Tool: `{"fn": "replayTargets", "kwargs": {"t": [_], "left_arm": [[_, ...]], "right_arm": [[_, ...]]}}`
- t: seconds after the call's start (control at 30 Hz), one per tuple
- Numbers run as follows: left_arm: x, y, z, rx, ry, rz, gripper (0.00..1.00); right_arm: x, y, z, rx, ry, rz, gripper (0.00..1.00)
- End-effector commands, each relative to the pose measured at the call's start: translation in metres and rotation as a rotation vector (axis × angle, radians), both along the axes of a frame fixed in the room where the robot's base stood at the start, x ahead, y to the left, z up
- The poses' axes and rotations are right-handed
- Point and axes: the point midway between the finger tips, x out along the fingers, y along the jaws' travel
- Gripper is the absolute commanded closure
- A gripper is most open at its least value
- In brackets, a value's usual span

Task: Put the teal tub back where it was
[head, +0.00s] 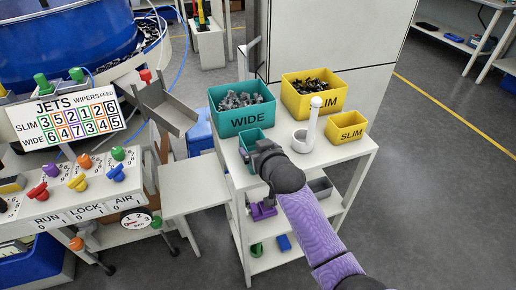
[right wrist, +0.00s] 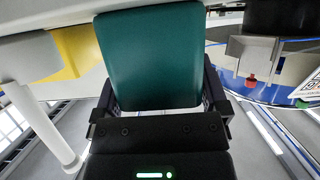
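The small teal tub (head: 248,138) is at the left front of the white cart top, in front of the large teal bin marked WIDE (head: 240,120). My right gripper (head: 262,152) reaches it from the front and hides part of it in the head view. In the right wrist view the teal tub (right wrist: 152,60) fills the space between the two fingers, one along each side, so the gripper looks shut on it. I cannot tell whether the tub touches the cart top. My left gripper is not in view.
A large yellow SLIM bin (head: 305,103), a small yellow SLIM tub (head: 346,133) and a white cup with an upright white rod (head: 314,120) stand on the cart top (head: 330,155). A grey chute (head: 166,108) and a lower white side table (head: 194,186) are to the left.

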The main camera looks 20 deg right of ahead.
Motion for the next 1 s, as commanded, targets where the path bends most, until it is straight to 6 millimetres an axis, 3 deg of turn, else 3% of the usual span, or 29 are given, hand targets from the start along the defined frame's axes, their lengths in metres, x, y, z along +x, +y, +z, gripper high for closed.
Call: {"fn": "replayTargets", "kwargs": {"t": [0.33,0.8,1.0], "left_arm": [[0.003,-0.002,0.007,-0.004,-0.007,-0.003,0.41],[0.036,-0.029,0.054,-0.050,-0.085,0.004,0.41],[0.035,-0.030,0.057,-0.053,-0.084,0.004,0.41]], "right_arm": [[-0.005,0.000,0.008,0.000,0.000,0.000,0.00],[-0.097,-0.004,0.046,0.000,0.001,0.000,0.00],[-0.111,-0.004,0.049,0.000,0.000,0.000,0.00]]}}
